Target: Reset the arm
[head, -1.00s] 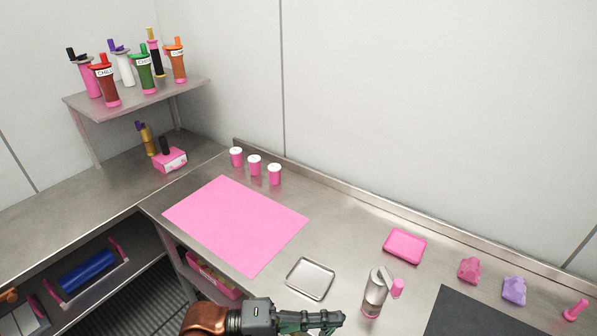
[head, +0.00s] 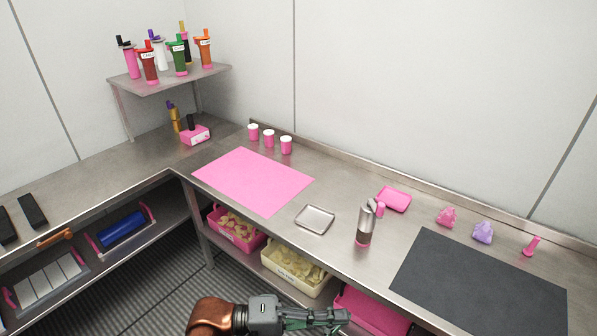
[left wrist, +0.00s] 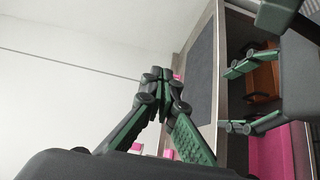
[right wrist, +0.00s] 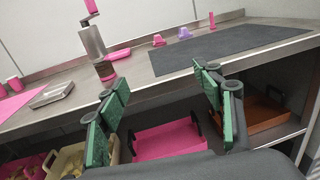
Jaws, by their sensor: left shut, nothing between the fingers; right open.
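My left gripper (head: 318,318) shows at the bottom of the head view, in front of the counter's lower shelf. It also shows in the left wrist view (left wrist: 160,82), its fingertips together with nothing between them. My right gripper (right wrist: 163,82) is open and empty in the right wrist view, its fingers spread in front of the counter edge. It also shows in the left wrist view (left wrist: 236,98). It is not visible in the head view.
The steel counter holds a pink mat (head: 252,181), a steel tray (head: 315,219), a metal grinder-like bottle (head: 366,226) and a dark mat (head: 478,281). Bins (head: 293,270) fill the lower shelf. Bottles stand on the corner shelf (head: 172,78). The grated floor (head: 165,285) is open.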

